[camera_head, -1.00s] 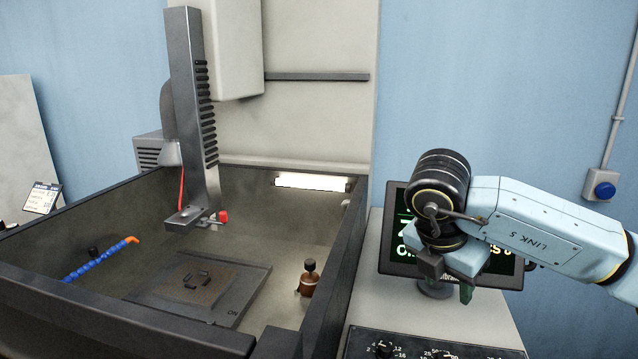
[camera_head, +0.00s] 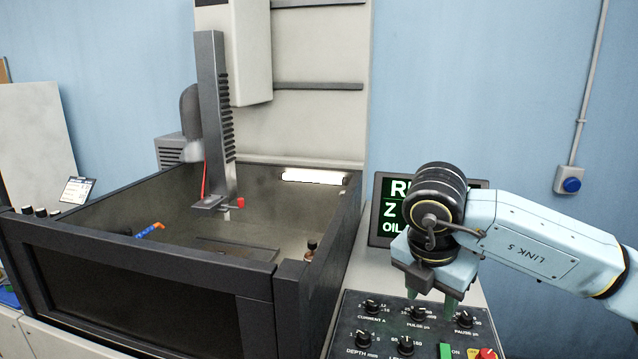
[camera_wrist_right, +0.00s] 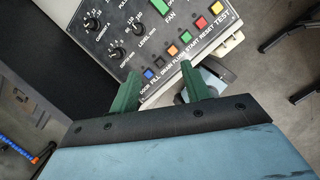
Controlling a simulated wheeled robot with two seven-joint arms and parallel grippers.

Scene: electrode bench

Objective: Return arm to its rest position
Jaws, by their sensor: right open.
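My right arm (camera_head: 545,240) comes in from the right, light blue with a black wrist. Its gripper (camera_head: 432,303) points down over the control panel (camera_head: 350,336), in front of the screen (camera_head: 383,222). In the right wrist view the two green fingers (camera_wrist_right: 160,92) are spread apart with nothing between them. The panel (camera_wrist_right: 147,48), with knobs and coloured buttons, lies beyond the fingertips. My left gripper is not in view.
A dark-walled tank (camera_head: 150,275) stands at the left, with a grey vertical column (camera_head: 214,125) above it. A brown bottle (camera_head: 309,252) shows partly inside its right wall. Free air lies above the panel.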

